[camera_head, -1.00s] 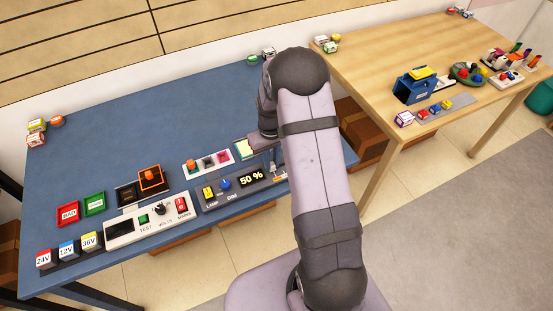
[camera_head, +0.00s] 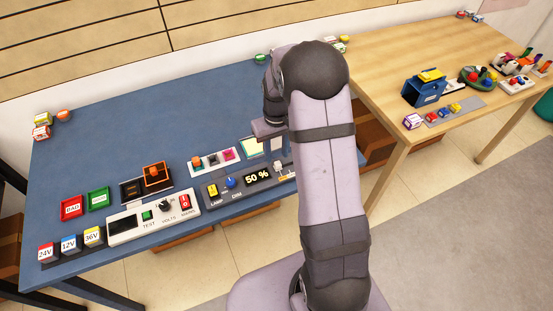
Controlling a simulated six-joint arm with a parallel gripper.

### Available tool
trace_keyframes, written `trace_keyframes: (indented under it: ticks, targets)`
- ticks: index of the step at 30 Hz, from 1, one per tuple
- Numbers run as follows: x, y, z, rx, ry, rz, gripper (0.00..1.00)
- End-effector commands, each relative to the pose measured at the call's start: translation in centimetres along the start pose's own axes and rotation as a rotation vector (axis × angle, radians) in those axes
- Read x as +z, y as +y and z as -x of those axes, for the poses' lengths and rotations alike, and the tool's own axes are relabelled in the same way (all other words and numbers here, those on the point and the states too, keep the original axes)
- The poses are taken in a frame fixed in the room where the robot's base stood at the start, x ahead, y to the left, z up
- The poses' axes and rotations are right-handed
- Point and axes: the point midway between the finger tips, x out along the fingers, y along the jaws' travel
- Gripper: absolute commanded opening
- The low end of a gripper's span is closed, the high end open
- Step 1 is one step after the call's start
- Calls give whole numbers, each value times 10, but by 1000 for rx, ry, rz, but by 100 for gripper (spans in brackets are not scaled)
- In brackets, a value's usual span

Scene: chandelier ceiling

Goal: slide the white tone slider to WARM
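The dark control panel (camera_head: 222,190) lies along the front edge of the blue table, with a yellow lamp switch, a blue dim knob and a display reading 50 %. A small white piece, seemingly the tone slider (camera_head: 278,166), shows at the panel's right end, beside my arm. A yellow-orange mark (camera_head: 287,178) is just below it. The slider's labels are too small to read, and my arm hides part of that end. My gripper (camera_head: 277,145) hangs above and behind the slider, seemingly apart from it. Its fingers are mostly hidden, so its opening is unclear.
A tray with coloured blocks (camera_head: 212,161) and a pale yellow-green panel (camera_head: 252,146) sit behind the control panel. A white tester unit (camera_head: 153,213) stands to the left. A wooden table (camera_head: 405,62) stands at right.

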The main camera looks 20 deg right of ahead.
Motion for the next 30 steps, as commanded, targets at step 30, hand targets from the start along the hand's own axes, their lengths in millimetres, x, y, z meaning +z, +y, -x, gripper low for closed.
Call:
trace_keyframes:
  ticks: [30]
  targets:
    - [18, -4, 12, -4, -25, -109, 34]
